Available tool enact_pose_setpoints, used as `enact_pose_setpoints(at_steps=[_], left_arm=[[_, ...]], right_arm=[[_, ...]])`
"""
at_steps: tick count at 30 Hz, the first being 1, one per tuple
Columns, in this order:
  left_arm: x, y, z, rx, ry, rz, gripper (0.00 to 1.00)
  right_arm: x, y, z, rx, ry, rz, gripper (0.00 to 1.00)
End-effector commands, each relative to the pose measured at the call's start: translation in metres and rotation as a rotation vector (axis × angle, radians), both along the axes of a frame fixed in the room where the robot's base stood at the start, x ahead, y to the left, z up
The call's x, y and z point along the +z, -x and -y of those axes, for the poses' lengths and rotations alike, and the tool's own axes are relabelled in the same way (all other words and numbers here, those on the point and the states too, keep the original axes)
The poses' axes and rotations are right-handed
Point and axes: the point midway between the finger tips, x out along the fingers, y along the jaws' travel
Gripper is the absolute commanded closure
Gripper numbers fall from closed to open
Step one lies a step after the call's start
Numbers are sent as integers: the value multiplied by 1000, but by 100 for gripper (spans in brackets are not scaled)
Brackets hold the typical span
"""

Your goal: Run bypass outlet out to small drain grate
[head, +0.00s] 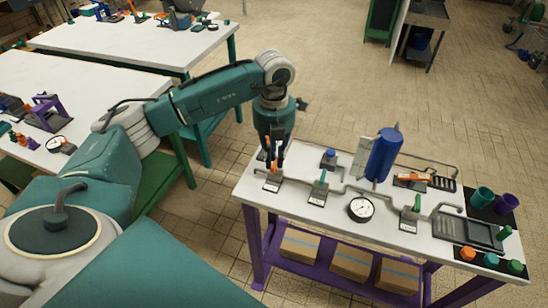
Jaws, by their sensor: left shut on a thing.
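My left gripper (272,163) points down at the left end of the purple-legged table and is shut on the orange valve handle (268,150), which stands above a labelled base (272,184). The fingers partly hide the handle. Grey pipes run right from there. A second orange handle (413,177) lies flat along the back pipe. A small slatted dark grate (443,185) lies to its right, under the pipe's bent end. A larger dark rectangular drain tray (470,232) lies nearer the front. I cannot read the labels. My right gripper is not in view.
A blue tank (383,154) stands upright behind the pipes. A green-handled valve (320,182), another green-handled valve (411,212), a blue knob (330,157) and a round gauge (361,208) share the tabletop (300,215). Teal (482,197) and purple (507,204) cups stand at right.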

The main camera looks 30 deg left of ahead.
Motion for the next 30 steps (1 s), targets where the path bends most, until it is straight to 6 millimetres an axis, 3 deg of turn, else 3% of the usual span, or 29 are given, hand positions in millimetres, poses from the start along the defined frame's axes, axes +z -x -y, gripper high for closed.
enact_pose_setpoints(at_steps=[4,5,7,8,16,20,30], left_arm=[[1,0,0,-3,0,2,100],[1,0,0,-3,0,2,80],[1,0,0,-3,0,2,66],[1,0,0,-3,0,2,65],[1,0,0,-1,0,1,65],[10,-1,0,0,0,5,65],[78,-1,0,-2,0,6,65]], right_arm=[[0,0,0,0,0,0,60],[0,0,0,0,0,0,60],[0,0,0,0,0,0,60],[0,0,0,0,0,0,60],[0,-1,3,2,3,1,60],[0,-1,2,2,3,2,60],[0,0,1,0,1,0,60]])
